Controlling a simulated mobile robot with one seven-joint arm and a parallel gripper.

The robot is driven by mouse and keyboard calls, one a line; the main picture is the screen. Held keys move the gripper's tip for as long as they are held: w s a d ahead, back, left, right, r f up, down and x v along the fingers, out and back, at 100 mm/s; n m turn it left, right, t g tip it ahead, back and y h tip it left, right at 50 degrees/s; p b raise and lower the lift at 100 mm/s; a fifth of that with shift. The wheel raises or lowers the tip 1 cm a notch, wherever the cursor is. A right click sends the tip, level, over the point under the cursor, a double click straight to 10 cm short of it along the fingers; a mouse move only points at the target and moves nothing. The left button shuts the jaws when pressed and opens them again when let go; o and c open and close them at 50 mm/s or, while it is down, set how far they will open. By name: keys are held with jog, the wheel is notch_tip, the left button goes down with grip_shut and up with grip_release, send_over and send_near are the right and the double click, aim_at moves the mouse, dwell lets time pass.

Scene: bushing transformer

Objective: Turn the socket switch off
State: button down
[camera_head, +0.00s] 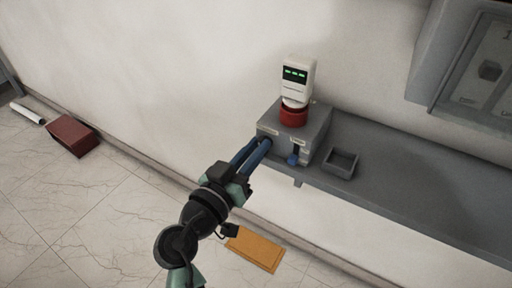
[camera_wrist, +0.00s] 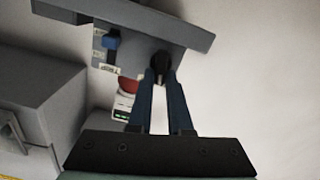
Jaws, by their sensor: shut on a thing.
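A grey socket box (camera_head: 318,128) sits on a grey shelf against the wall. On its front are a dark round knob (camera_wrist: 160,62) and a blue lever (camera_head: 293,159); the lever also shows in the wrist view (camera_wrist: 112,41). The wrist view shows the box upside down. My gripper (camera_head: 265,142) reaches the box front from the lower left. Its two blue fingers (camera_wrist: 161,82) are shut on the dark knob, which hides most of it in the head view. Small labels (camera_wrist: 107,68) are beside the lever; I cannot read them.
A white device (camera_head: 297,78) with green lights stands in a red ring (camera_head: 293,115) on the box. A small open grey tray (camera_head: 341,163) is right of it. A grey cabinet (camera_head: 440,62) hangs at upper right. An orange board (camera_head: 254,249) and red box (camera_head: 71,135) lie on the floor.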

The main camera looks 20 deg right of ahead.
jog(key=n+p, duration=0.1)
jog(key=n, duration=0.3)
jog(key=shift+w+a+n, duration=0.1)
jog(key=shift+w+n, duration=0.05)
jog(key=shift+n, duration=0.15)
jog(key=shift+w+a+f+n+p, duration=0.15)
jog(key=shift+n+p, duration=0.7)
jog(key=shift+n, duration=0.95)
jog(key=shift+d+f+n+p, duration=0.15)
jog(key=shift+n+p, duration=0.65)
jog(key=shift+n, duration=1)
jog(key=shift+w+a+f+n+p, duration=0.15)
jog(key=shift+n+p, duration=0.7)
jog(key=shift+n, duration=0.95)
jog(key=shift+s+f, duration=0.1)
jog(key=c, duration=0.8)
grip_release()
jog(key=shift+c, duration=0.2)
jog(key=v, duration=1.3)
